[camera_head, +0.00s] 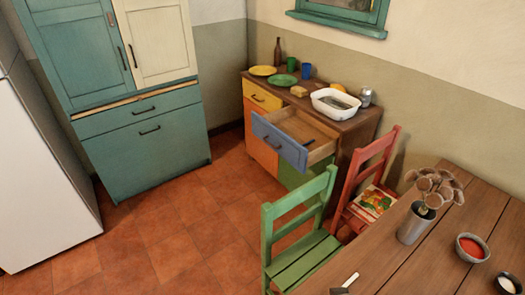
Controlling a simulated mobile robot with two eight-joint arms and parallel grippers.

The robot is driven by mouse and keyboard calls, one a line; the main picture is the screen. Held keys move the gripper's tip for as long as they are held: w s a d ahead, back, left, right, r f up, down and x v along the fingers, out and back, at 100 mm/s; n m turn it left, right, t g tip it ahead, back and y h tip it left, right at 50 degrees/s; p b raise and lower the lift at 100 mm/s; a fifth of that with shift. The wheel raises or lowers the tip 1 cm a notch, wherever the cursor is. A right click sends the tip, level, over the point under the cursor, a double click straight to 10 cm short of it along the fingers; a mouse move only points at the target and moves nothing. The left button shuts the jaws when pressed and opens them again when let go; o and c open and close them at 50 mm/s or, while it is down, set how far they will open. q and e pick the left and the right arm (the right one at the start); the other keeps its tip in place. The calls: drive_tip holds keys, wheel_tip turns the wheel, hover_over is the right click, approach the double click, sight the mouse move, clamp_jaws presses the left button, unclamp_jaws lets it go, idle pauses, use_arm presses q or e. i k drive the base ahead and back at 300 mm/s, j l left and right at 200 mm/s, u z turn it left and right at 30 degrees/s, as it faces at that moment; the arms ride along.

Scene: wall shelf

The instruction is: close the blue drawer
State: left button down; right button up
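The blue drawer (279,141) is pulled out from the wooden cabinet (345,127) at the centre of the head view. Its blue front has a dark handle, and its open top shows a bare wooden inside with something dark in it, too small to tell. A yellow drawer (262,95) to its left is shut. An orange door (260,140) is below the yellow drawer, and a green door (294,176) is below the blue one, partly hidden by the green chair. Neither of my grippers is in view.
A green chair (298,232) and a red chair (367,178) stand in front of the cabinet's right side. A wooden table (410,262) fills the lower right. Plates, cups, a bottle and a white basin (335,103) are on the cabinet top. The tiled floor (180,235) left of the chairs is clear.

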sight(284, 130)
drive_tip(key=i+j+u, duration=0.1)
drive_tip(key=j+u, duration=0.15)
drive_tip(key=i+j+u, duration=0.1)
drive_tip(key=j+u, duration=0.15)
drive_tip(key=j, duration=0.2)
drive_tip(key=i+j+u, duration=0.2)
drive_tip(key=i+j, duration=0.6)
drive_tip(key=i, duration=0.15)
drive_tip(key=i+l+z, duration=0.15)
drive_tip(key=i+z, duration=0.15)
drive_tip(key=z, duration=0.2)
drive_tip(key=i+z, duration=0.3)
drive_tip(key=z, duration=0.2)
drive_tip(key=i+j+z, duration=0.1)
drive_tip(key=i+z, duration=0.25)
drive_tip(key=z, duration=0.15)
drive_tip(key=i+l+z, duration=0.1)
drive_tip(key=z, duration=0.25)
drive_tip(key=i+z, duration=0.55)
drive_tip(key=z, duration=0.2)
